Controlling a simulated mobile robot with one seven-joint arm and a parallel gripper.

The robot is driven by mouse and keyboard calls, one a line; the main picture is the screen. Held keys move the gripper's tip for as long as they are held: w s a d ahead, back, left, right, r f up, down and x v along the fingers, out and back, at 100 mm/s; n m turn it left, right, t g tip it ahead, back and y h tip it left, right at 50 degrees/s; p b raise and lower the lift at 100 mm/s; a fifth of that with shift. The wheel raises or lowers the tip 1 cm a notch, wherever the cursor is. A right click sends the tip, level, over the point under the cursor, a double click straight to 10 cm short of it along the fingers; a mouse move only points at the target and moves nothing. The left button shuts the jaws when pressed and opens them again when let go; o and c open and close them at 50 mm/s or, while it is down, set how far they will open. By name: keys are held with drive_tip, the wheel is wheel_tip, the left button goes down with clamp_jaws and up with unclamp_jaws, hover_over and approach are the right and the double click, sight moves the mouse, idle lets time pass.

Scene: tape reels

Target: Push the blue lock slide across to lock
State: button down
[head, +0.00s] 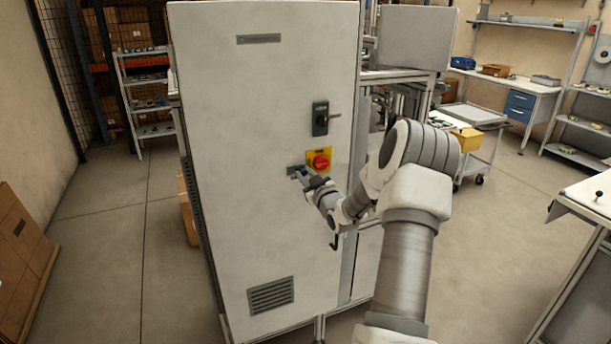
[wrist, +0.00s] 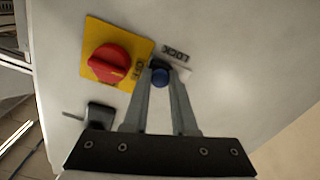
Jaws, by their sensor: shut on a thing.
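A label (wrist: 175,52) lies just past the slide. My gripper (wrist: 161,80) is shut on the blue lock slide. In the head view my gripper (head: 302,176) reaches the cabinet door just left of the red switch (head: 320,161). The fingers hide most of the slide there, and the slide's track is largely covered.
The grey cabinet (head: 240,120) stands upright in front of me. A black door handle (head: 320,118) sits above the switch, and a vent (head: 271,296) is low on the door. A cart with a yellow bin (head: 467,139) stands to the right.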

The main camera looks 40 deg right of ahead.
drive_tip(key=shift+d+f, duration=0.1)
drive_tip(key=shift+d, duration=0.05)
idle(0.7)
drive_tip(key=shift+s+d+b, duration=0.2)
drive_tip(key=shift+d+b, duration=0.35)
drive_tip(key=shift+b, duration=0.6)
drive_tip(key=c, duration=0.7)
unclamp_jaws()
drive_tip(key=shift+d, duration=0.1)
drive_tip(key=shift+r, duration=0.25)
